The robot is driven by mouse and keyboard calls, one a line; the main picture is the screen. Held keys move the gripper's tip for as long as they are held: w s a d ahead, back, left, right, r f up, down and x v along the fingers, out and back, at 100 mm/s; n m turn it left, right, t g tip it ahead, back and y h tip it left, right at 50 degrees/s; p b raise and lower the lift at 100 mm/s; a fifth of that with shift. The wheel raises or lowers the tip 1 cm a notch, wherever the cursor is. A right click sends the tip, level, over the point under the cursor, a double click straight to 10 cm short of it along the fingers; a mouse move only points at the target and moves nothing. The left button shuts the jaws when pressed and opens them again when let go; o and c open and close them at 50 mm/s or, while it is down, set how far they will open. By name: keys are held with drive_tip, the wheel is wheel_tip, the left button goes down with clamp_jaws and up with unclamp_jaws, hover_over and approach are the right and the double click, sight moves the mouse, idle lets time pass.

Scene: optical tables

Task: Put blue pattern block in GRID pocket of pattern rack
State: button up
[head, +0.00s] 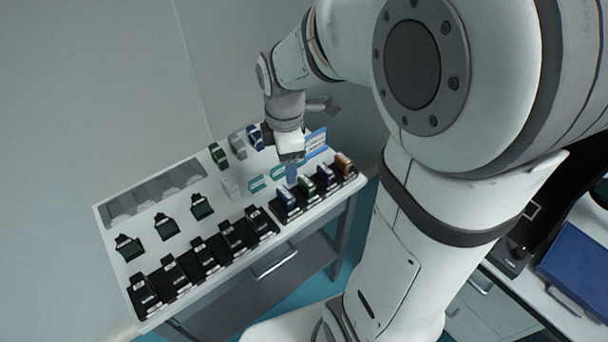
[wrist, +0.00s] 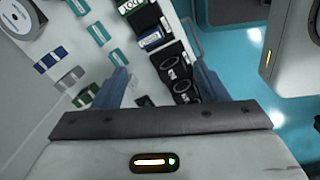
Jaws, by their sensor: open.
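My gripper (wrist: 160,85) is open in the wrist view, its two blue-grey fingers apart with nothing held between them. In the head view my gripper (head: 291,178) hangs over the right half of the white table. A blue block with a pale band (head: 255,137) stands at the back, and it also shows in the wrist view (wrist: 50,60). Another blue block (head: 288,199) sits in the front row, left of a green one; it shows in the wrist view (wrist: 151,38) too. Black pockets (head: 233,237) continue that row to the left. Pocket labels are too small to read in the head view.
A green block (head: 218,155) and a grey block (head: 237,147) stand beside the back blue one. Several black holders (head: 166,226) stand mid-table, before a grey tray (head: 112,211). A blue-and-white sign (head: 315,143) stands behind the front row at right.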

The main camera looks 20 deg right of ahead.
drive_tip(key=s+r+m+t, duration=0.1)
drive_tip(key=s+r+m, duration=0.1)
drive_tip(key=s+m, duration=0.3)
drive_tip(key=s+d+r+m+t, duration=0.1)
drive_tip(key=s+r+m, duration=0.1)
drive_tip(key=s+m, duration=0.4)
drive_tip(key=m, duration=0.5)
drive_tip(key=shift+r+m, duration=0.25)
drive_tip(key=shift+m, duration=0.15)
drive_tip(key=shift+s, duration=0.15)
drive_tip(key=shift+c, duration=0.2)
